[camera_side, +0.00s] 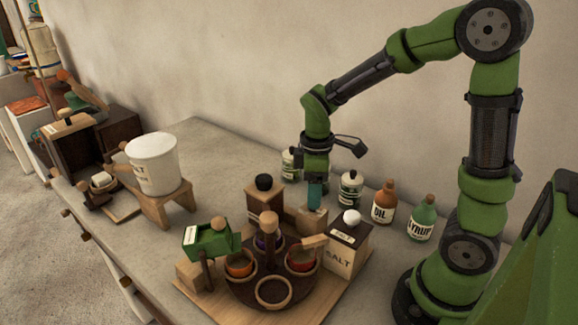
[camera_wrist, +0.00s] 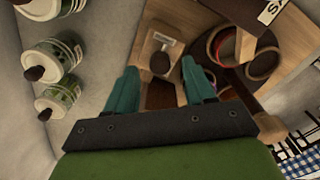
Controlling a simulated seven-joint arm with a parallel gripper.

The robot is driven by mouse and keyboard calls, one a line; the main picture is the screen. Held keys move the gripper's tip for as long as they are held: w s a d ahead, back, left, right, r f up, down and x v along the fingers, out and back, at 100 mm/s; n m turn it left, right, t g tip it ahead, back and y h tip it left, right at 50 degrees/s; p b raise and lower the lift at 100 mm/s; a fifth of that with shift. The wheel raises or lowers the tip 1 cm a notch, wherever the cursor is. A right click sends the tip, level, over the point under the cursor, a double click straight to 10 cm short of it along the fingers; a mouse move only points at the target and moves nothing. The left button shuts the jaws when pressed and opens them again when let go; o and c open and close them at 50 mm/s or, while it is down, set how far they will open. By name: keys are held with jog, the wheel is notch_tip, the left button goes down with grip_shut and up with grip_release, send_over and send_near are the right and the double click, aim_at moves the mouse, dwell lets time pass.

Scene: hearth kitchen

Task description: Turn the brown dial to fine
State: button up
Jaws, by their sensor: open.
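In the wrist view, a dark brown round dial (camera_wrist: 160,63) sits on top of a small wooden block. A pale label lies beside it, its writing too small to read. My gripper (camera_wrist: 159,68) is open, with its teal fingers apart to the left and right of the dial in the picture. Whether they are low enough to surround it, I cannot tell. In the side view, my gripper (camera_side: 315,197) points down over a wooden block (camera_side: 313,221) that seems to be the same one. The dial's setting cannot be read, and the dial is not clearly visible there.
A round rack (camera_side: 240,290) with several bowls stands in front, beside a salt box (camera_side: 348,248) with a white knob. A tall wooden box (camera_side: 265,206) with a black knob is left of my gripper. Several bottles, including oil (camera_side: 383,205) and syrup (camera_side: 422,220), stand behind.

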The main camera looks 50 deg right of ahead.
jog(key=shift+f, duration=1.05)
grip_shut()
